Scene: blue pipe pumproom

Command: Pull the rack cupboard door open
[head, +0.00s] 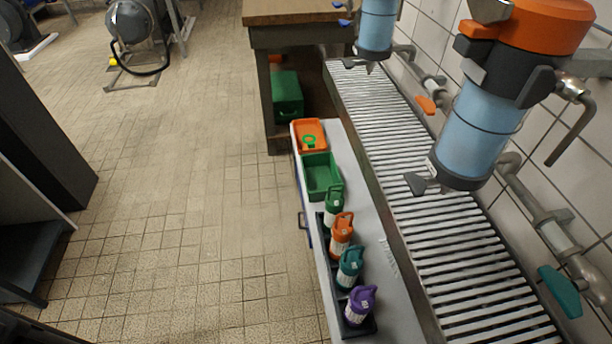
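A long, low unit with a pale grey top (372,228) runs along the conveyor, and a rack (362,329) of bottles stands on it. Its blue front (314,232) faces left and shows only as a narrow, steeply foreshortened strip. A small dark handle (302,220) sticks out from this front. The front looks closed, but the edges of a door cannot be made out. My gripper is not in view, and nothing is seen touching the handle.
Green, orange, teal and purple bottles (341,236) stand in the rack. A green bin (321,176) and an orange tray (309,135) sit behind them. Tiled floor (205,215) left of the unit is clear. A dark open shelf unit (32,262) stands far left.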

